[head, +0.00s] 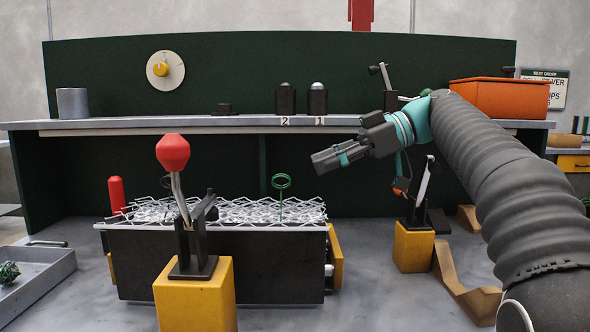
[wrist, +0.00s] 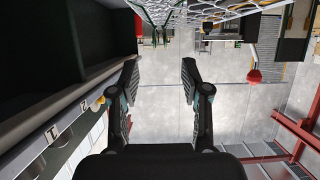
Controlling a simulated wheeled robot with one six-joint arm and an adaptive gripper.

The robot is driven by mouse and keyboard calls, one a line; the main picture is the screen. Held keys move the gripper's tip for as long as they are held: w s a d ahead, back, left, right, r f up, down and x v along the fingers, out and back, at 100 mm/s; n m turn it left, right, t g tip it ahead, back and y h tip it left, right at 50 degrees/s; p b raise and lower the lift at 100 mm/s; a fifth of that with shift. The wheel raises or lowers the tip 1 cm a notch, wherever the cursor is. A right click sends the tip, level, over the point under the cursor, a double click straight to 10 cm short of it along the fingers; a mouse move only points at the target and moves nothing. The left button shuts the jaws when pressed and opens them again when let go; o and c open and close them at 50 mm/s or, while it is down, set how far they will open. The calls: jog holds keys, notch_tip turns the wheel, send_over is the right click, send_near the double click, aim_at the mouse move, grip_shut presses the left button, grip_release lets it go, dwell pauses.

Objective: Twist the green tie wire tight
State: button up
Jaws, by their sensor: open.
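The green tie wire (head: 281,200) stands upright from the wire mesh, right of the middle of the black box, with a loop at its top. The woven chainlink mesh (head: 245,210) lies across the top of that box. My gripper (head: 322,161) is open and empty, up and to the right of the loop, apart from it. In the wrist view my gripper's two fingers (wrist: 158,80) are spread with nothing between them. Thin green strands of the tie wire (wrist: 160,40) show beyond the fingertips, near the mesh (wrist: 215,20) at the top.
A red-knobbed lever (head: 173,152) on a yellow block (head: 196,295) stands before the box. A second lever on a yellow block (head: 414,247) stands at right. A grey shelf (head: 240,122) behind carries two dark numbered posts and an orange bin (head: 498,94). A grey tray (head: 45,275) lies at left.

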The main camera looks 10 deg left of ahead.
aim_at(288, 175)
jog(key=shift+a+f, duration=0.15)
jog(key=shift+a, duration=0.15)
jog(key=x, duration=0.7)
jog(key=shift+s+b, duration=0.1)
jog(key=shift+b, duration=0.2)
grip_shut()
